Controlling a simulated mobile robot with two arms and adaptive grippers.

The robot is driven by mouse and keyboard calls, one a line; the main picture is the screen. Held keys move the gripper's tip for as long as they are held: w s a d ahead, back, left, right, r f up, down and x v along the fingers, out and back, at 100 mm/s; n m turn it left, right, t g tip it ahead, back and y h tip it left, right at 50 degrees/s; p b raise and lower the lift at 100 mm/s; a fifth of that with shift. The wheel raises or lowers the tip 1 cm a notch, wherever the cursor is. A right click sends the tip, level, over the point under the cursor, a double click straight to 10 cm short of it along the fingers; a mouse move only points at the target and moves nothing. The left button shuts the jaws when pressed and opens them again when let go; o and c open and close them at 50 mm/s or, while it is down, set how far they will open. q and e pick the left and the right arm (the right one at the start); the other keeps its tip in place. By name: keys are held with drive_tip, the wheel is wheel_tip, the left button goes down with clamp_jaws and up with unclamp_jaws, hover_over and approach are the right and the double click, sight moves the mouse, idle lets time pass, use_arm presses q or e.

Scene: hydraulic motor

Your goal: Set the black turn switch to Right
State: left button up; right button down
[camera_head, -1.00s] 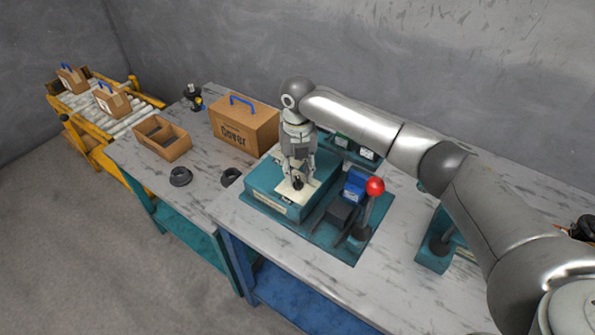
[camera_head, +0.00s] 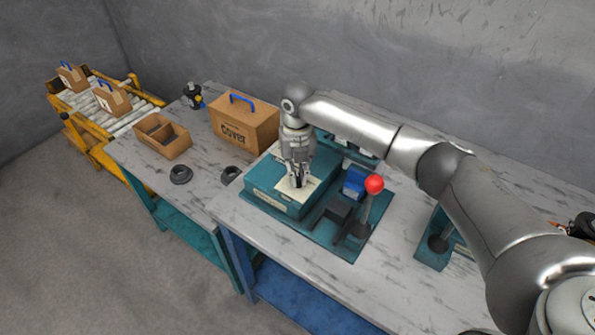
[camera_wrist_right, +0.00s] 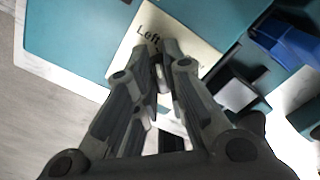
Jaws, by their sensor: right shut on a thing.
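My right gripper (camera_head: 298,184) points down over the teal box (camera_head: 262,189) and is shut on the black turn switch on its cream label plate (camera_head: 283,188). In the right wrist view the fingertips (camera_wrist_right: 160,58) meet over the cream plate (camera_wrist_right: 190,32), and the word "Left" shows beside them. The switch is almost wholly hidden between the fingers, so its exact setting cannot be told. My left gripper is not in view.
Right of the teal box stand a blue block (camera_head: 354,183), a black block (camera_head: 338,209) and a lever with a red knob (camera_head: 374,184). A cardboard box marked "Cover" (camera_head: 243,125) stands behind left. Black rings (camera_head: 181,174) lie on the table's left part.

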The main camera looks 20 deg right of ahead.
drive_tip(key=shift+r+m+p, duration=0.15)
drive_tip(key=shift+m+p, duration=0.45)
drive_tip(key=shift+p, duration=0.1)
drive_tip(key=shift+r+m+p, duration=0.1)
drive_tip(key=shift+m+p, duration=0.6)
drive_tip(key=shift+p, duration=0.05)
drive_tip(key=m+p, duration=0.4)
drive_tip(key=m, duration=0.1)
drive_tip(key=shift+s+d, duration=0.1)
drive_tip(key=shift+d, duration=0.05)
drive_tip(key=m+p, duration=0.4)
drive_tip(key=m, duration=0.1)
drive_tip(key=shift+s+d+m, duration=0.1)
drive_tip(key=shift+s+m, duration=0.05)
drive_tip(key=shift+m, duration=0.25)
drive_tip(key=shift+f+m+p, duration=0.2)
drive_tip(key=shift+m+p, duration=1.1)
drive_tip(key=shift+m, duration=0.9)
drive_tip(key=c, duration=1.5)
unclamp_jaws()
drive_tip(key=shift+s, duration=0.1)
